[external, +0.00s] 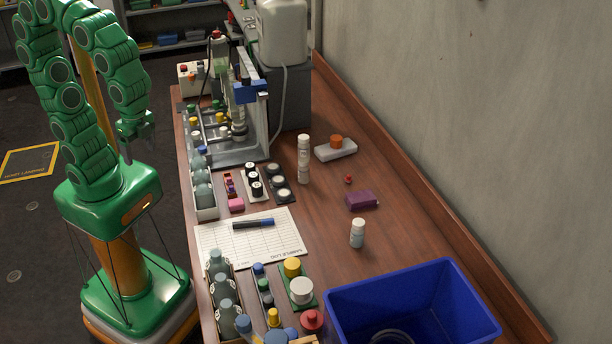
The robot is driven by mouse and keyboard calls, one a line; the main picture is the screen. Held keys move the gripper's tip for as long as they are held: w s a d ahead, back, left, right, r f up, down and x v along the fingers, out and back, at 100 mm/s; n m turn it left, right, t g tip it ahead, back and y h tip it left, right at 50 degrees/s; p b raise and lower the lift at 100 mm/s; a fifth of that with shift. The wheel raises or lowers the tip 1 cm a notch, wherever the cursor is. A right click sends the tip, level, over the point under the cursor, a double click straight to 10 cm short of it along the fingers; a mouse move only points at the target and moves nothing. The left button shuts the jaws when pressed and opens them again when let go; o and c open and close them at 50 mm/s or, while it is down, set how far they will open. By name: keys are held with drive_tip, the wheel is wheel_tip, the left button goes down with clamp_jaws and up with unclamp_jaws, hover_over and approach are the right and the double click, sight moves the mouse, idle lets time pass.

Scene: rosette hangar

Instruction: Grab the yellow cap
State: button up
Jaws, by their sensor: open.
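Several yellow caps show in the external view. A large yellow cap (292,267) sits on the green tray at the near end of the bench, behind a white cap. A smaller yellow cap (273,315) is in the narrow rack to its left and nearer the camera. Small yellow tops (220,117) also show among the bottles by the rig at the back. My gripper (134,140) hangs open and empty left of the bench, apart from all the caps. Its fingers are small and dark in this view.
A blue bin (412,306) fills the near right of the wooden bench. A paper sheet (250,240) with a marker lies mid-bench. Grey bottles (222,288) line the near left edge. A white bottle (357,233) and a tall white tube (303,160) stand upright. The right-hand bench surface has some free room.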

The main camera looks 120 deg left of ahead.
drive_tip(key=w+m, duration=0.1)
drive_tip(key=w, duration=1.2)
drive_tip(key=m+t, duration=0.1)
drive_tip(key=m, duration=0.2)
hover_over(292, 263)
drive_tip(key=f, duration=1.5)
drive_tip(key=shift+a, duration=0.25)
drive_tip(key=shift+w+f, duration=0.35)
drive_tip(key=shift+f, duration=0.7)
drive_tip(key=shift+s+d+f, duration=0.1)
drive_tip(key=shift+s+f, duration=0.05)
drive_tip(key=shift+f, duration=0.95)
drive_tip(key=shift+s+d+f, duration=0.1)
drive_tip(key=shift+f, duration=0.95)
drive_tip(key=shift+s+d+f, duration=0.1)
drive_tip(key=shift+s+f, duration=0.05)
drive_tip(key=shift+f, duration=0.95)
drive_tip(key=c, duration=1.1)
